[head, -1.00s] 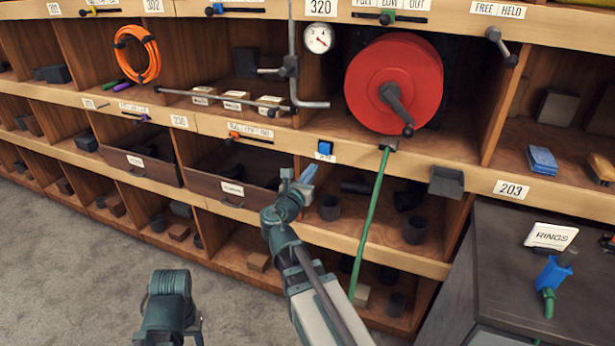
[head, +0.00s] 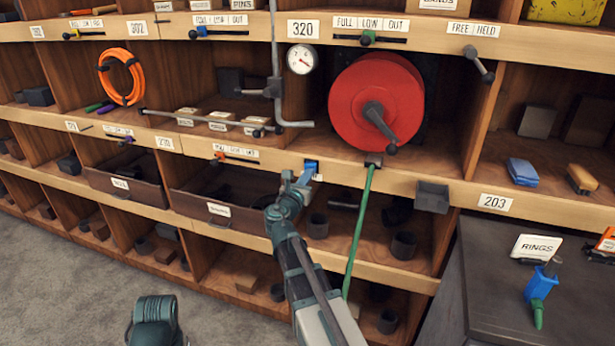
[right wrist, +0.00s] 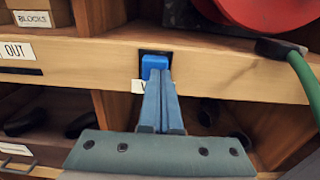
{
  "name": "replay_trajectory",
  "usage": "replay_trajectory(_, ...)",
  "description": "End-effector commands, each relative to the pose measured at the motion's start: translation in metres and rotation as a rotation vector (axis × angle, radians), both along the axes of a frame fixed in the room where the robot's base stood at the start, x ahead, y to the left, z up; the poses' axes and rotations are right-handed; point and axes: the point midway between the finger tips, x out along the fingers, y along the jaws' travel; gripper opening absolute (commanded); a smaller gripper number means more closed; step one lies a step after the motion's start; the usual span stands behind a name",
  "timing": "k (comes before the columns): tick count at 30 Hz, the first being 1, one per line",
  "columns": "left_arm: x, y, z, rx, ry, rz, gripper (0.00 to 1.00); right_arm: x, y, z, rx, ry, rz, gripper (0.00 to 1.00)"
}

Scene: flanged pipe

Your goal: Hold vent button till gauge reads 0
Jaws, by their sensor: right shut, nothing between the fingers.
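The blue vent button (head: 311,164) sits on the shelf's front edge, below the red reel. It also shows in the right wrist view (right wrist: 154,63), in a dark square recess. My right gripper (head: 306,177) is shut and empty. Its blue fingertips (right wrist: 157,77) overlap the button's lower front in the right wrist view; they look touching, but I cannot tell whether the button is pressed in. The round white gauge (head: 302,58) is above the button, beside the grey pipe. Its needle is too small to read. Only part of my left arm shows at the bottom; its gripper is out of view.
The red reel (head: 372,103) with a dark crank is right of the gauge. A green rod (head: 359,230) slants down from the shelf edge, right of my right arm. A small grey box (head: 432,197) juts from the edge. A dark cabinet (head: 480,285) stands at the lower right.

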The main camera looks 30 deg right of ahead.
Motion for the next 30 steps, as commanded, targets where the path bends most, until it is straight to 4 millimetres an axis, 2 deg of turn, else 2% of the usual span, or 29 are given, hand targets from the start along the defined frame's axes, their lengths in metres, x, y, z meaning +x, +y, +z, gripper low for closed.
replay_trajectory(7, 0.000, 0.000, 0.000, 0.000, 0.000, 0.000, 0.50, 0.016, -0.018, 0.000, 0.000, 0.000, -0.002, 0.00)
replay_trajectory(30, 0.000, 0.000, 0.001, 0.000, 0.000, 0.000, 0.50, 0.022, -0.022, 0.001, -0.004, 0.000, -0.003, 0.00)
